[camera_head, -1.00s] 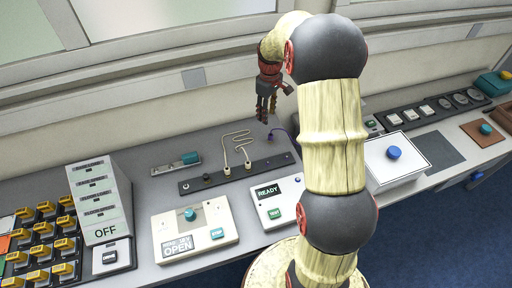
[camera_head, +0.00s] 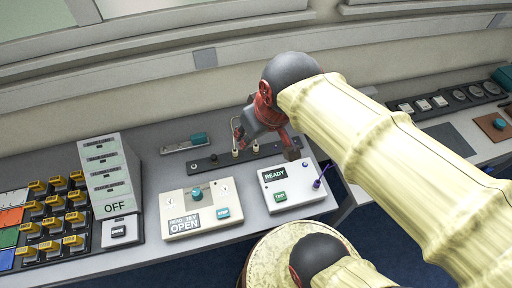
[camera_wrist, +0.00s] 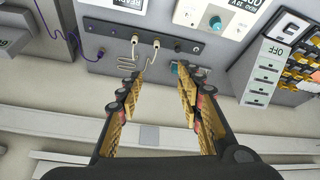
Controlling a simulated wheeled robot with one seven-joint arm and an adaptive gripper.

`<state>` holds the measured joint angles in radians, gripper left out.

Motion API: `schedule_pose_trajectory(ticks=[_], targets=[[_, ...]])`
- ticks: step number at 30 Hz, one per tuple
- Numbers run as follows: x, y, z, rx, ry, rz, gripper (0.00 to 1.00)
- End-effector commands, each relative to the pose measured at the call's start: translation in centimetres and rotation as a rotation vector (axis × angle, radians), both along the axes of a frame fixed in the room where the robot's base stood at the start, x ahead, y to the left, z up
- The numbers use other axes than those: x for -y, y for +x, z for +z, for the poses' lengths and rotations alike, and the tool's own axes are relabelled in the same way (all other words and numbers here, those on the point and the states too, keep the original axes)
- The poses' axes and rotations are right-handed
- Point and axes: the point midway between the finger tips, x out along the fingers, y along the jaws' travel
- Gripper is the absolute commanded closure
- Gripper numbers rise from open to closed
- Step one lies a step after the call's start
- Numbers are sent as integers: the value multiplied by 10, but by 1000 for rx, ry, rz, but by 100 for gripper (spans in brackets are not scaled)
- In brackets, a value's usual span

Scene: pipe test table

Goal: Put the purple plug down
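The purple plug (camera_wrist: 102,51) appears to be the end of a thin purple cable (camera_wrist: 66,34) that lies loose on the table, by the end of the dark socket strip (camera_wrist: 178,43) in the wrist view. Whether it touches the strip I cannot tell. In the head view only a purple piece (camera_head: 318,183) shows, at the right side of the READY box; my arm hides the rest. My gripper (camera_wrist: 157,76) is open in the wrist view, with nothing between its spread fingers. In the head view my gripper (camera_head: 266,146) is above the strip.
Two beige plugs (camera_wrist: 134,38) on a pale cable stand in the strip. The READY box (camera_head: 290,188) and the OPEN box (camera_head: 202,209) stand in front of it. A grey stack marked OFF (camera_head: 109,174) and yellow-topped blocks (camera_head: 50,226) are at left.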

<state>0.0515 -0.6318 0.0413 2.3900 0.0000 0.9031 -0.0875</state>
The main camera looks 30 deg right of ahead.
Motion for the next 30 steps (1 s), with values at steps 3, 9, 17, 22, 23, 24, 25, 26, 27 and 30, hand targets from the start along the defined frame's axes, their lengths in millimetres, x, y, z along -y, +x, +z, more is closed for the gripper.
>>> schedule_pose_trajectory(ticks=[3,9,17,22,23,24,25,26,27,30], targets=[[-10,-23,-3,34,20,-12,64],[-16,-38,-7,53,38,-26,64],[-16,-38,-7,53,38,-27,64],[-16,-37,-18,53,38,-27,64],[-16,-37,-22,53,38,-27,64],[-16,-37,-29,53,38,-27,64],[-16,-37,-34,53,38,-27,64],[-16,-37,-40,53,38,-27,64],[-16,-37,-49,53,38,-27,64],[-15,-37,-69,53,38,-27,64]])
